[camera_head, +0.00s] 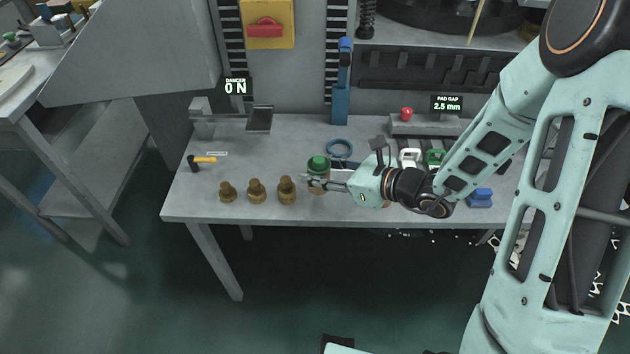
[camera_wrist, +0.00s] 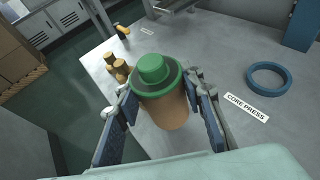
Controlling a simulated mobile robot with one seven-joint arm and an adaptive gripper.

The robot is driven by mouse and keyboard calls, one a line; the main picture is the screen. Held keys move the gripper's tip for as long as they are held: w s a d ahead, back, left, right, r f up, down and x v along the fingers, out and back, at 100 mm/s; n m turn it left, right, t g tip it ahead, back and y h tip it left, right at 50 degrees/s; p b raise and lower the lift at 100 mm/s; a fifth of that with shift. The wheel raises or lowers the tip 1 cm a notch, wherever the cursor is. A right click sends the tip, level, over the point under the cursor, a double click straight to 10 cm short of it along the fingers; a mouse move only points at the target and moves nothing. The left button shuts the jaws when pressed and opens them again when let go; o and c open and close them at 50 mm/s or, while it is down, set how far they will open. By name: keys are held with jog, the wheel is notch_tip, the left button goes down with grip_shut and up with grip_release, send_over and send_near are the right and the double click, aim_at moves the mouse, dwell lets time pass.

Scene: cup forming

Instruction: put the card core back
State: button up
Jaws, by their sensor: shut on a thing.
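My gripper (camera_head: 318,180) is shut on the card core (camera_wrist: 170,112), a tan cylinder with a dark green collar and a bright green plug on top. One finger is on each side of it in the wrist view, where my gripper (camera_wrist: 163,98) points away over the bench. In the head view the green top (camera_head: 318,163) shows at the fingertips, and the fingers hide part of the tan body. The core looks close to upright. Whether its base touches the bench is not clear.
Several brown stepped pieces, one of them here (camera_head: 287,190), stand left of my gripper. A blue ring (camera_head: 340,149) lies behind it, near a "CORE PRESS" label (camera_wrist: 247,107). A blue upright (camera_head: 341,85) stands at the back. The bench front left (camera_head: 205,208) is clear.

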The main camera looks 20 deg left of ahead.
jog(key=shift+w+a+f, duration=0.3)
jog(key=shift+f, duration=0.2)
jog(key=f, duration=0.2)
jog(key=f+b, duration=0.1)
jog(key=shift+w+a+f, duration=0.1)
jog(key=shift+w+a, duration=0.1)
jog(key=shift+a, duration=0.05)
jog(key=shift+f, duration=0.2)
jog(key=shift+f, duration=0.15)
jog(key=shift+f, duration=0.15)
jog(key=o, duration=1.1)
jog(key=shift+r, duration=0.25)
